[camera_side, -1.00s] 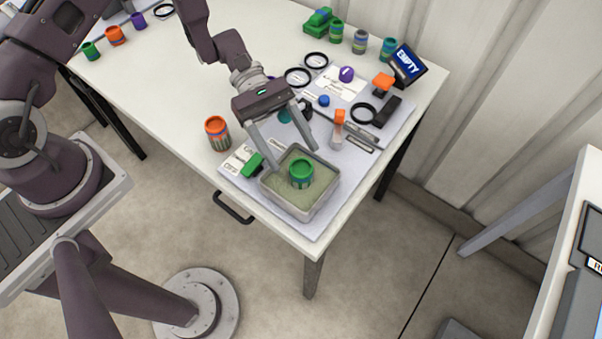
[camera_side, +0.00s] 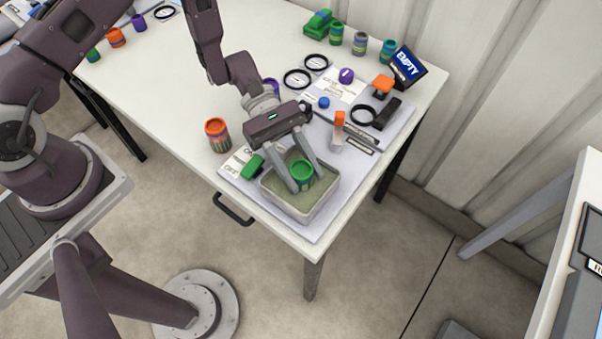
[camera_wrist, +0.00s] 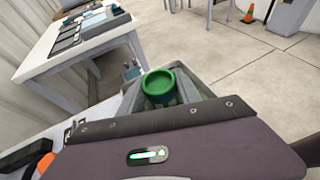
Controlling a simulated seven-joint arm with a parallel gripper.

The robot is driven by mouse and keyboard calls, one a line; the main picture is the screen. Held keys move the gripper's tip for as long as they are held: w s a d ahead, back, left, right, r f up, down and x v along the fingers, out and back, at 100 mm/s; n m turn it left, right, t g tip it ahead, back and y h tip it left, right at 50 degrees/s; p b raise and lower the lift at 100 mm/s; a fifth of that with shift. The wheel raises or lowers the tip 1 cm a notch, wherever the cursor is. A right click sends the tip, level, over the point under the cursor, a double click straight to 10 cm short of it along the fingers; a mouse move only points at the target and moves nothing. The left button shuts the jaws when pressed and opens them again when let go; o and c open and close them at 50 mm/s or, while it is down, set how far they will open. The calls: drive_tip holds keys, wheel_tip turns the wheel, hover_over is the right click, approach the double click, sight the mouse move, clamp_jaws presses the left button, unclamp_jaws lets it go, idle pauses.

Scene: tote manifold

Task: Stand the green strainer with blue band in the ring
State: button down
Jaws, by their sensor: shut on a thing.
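A green strainer (camera_side: 302,168) stands upright in a grey tray of murky liquid (camera_side: 324,207) near the table's front corner. The wrist view shows the strainer's round green rim (camera_wrist: 158,82) just beyond my gripper body. A black ring (camera_side: 364,114) lies on the grey mat, and two more rings (camera_side: 298,79) (camera_side: 316,62) lie farther back. I cannot tell which ring the task means.
An orange-topped container (camera_side: 217,135) stands left of the mat. A green block (camera_side: 253,166) is beside the tray. An orange-topped bottle (camera_side: 338,130) and a dark stamp-like block (camera_side: 387,113) stand behind it. A sign reading EMPTY (camera_side: 407,66) and several banded jars (camera_side: 360,43) line the back edge.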

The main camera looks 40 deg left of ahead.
sight(302, 167)
drive_tip(key=r, duration=0.9)
drive_tip(key=shift+w+r, duration=0.2)
drive_tip(key=shift+r, duration=0.05)
drive_tip(key=w+a+f+n+t+y, duration=0.25)
drive_tip(key=w+a+n+t, duration=1.05)
drive_tip(key=w+a, duration=1)
drive_tip(key=shift+m, duration=0.5)
drive_tip(key=shift+w+d+f, duration=0.3)
drive_tip(key=shift+d+f, duration=0.1)
drive_tip(key=shift+f, duration=0.9)
drive_tip(key=shift+w+d+f, duration=0.35)
drive_tip(key=shift+d+f, duration=0.05)
drive_tip(key=shift+f, duration=0.85)
drive_tip(key=shift+w+d+f, duration=0.3)
drive_tip(key=shift+d+f, duration=0.1)
drive_tip(key=shift+f, duration=0.9)
drive_tip(key=c, duration=0.8)
unclamp_jaws()
drive_tip(key=shift+o, duration=0.2)
